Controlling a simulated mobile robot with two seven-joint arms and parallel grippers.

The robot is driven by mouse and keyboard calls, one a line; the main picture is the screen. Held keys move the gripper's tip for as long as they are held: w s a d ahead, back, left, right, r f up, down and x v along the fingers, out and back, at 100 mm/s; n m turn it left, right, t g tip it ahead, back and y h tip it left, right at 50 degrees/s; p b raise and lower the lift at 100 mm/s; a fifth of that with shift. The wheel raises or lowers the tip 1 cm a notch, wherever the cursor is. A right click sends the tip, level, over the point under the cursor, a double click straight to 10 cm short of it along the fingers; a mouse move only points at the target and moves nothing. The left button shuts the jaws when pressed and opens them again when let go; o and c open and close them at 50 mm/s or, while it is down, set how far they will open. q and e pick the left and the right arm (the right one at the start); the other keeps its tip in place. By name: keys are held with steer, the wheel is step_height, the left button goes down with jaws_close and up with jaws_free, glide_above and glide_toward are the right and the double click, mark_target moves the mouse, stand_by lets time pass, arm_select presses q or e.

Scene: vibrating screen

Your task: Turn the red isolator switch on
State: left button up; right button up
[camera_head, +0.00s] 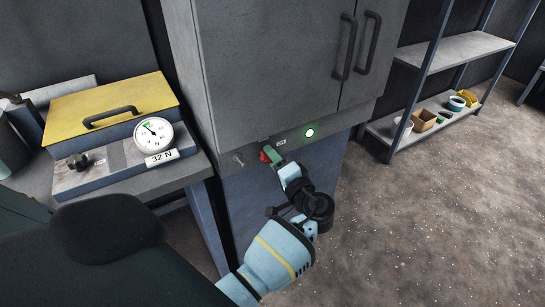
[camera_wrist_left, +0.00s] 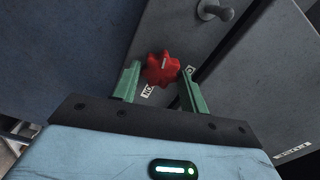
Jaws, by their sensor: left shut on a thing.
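The red isolator switch (camera_head: 265,156) is a small lobed knob on the lower front strip of the grey cabinet. In the left wrist view the red knob (camera_wrist_left: 161,68) sits between the two green fingertips. My left gripper (camera_head: 273,156) reaches up to the strip from below and is shut on the knob. A small white label with ON lettering (camera_wrist_left: 147,91) shows beside the knob in the wrist view. In the head view my fingers hide part of the knob. My right gripper is not in view.
A glowing green-white lamp (camera_head: 309,132) is right of the switch, and a small metal toggle (camera_head: 238,160) is left of it. Cabinet handles (camera_head: 348,46) stick out above. A yellow-lidded box with a gauge (camera_head: 153,134) stands on the left bench. Floor at right is open before a shelf (camera_head: 447,108).

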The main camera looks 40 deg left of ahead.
arm_select(q)
steer(key=shift+m+p, duration=0.5)
steer(key=shift+m, duration=0.8)
steer(key=shift+f+m, duration=0.1)
steer(key=shift+m, duration=0.2)
steer(key=o, duration=1)
steer(key=shift+b+v, duration=0.45)
steer(key=shift+v, duration=3.5)
